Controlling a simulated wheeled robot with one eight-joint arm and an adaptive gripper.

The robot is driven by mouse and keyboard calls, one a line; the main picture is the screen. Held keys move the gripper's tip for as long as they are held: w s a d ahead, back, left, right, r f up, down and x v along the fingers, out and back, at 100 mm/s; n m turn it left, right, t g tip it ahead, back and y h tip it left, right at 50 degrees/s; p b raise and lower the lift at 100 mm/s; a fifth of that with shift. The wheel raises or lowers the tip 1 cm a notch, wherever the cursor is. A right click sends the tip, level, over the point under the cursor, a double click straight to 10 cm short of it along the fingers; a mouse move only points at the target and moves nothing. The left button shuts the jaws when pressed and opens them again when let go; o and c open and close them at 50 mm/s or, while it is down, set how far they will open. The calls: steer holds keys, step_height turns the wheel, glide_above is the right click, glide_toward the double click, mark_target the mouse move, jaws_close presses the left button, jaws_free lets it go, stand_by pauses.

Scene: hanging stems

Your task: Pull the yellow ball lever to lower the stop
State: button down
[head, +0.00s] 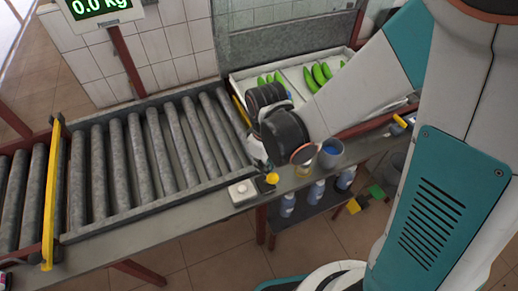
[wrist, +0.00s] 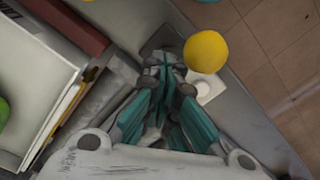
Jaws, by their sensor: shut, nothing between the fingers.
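The yellow ball lever (head: 272,178) stands at the front edge of the roller conveyor, near its right end. In the wrist view the ball (wrist: 206,52) is just right of my gripper's fingertips (wrist: 168,62). My gripper is shut and empty, and the ball is outside the fingers. Whether a finger touches the ball is unclear. In the head view my wrist hides most of the gripper. A yellow bar (head: 240,110) crosses the right end of the rollers, partly hidden by my arm. Another yellow bar (head: 51,195) crosses them at left. Which bar is the stop is unclear.
A white box (head: 242,192) sits left of the lever. A tray (head: 296,82) with green bananas lies beyond the rollers. A blue cup (head: 330,153) and an amber jar (head: 303,158) stand right of my gripper. Bottles (head: 317,193) stand on a lower shelf. The rollers (head: 140,150) are bare.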

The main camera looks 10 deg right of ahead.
steer(key=shift+w+a, duration=0.2)
steer(key=shift+w, duration=0.4)
steer(key=shift+r, duration=0.1)
step_height(320, 180, up, 10)
steer(key=p, duration=0.7)
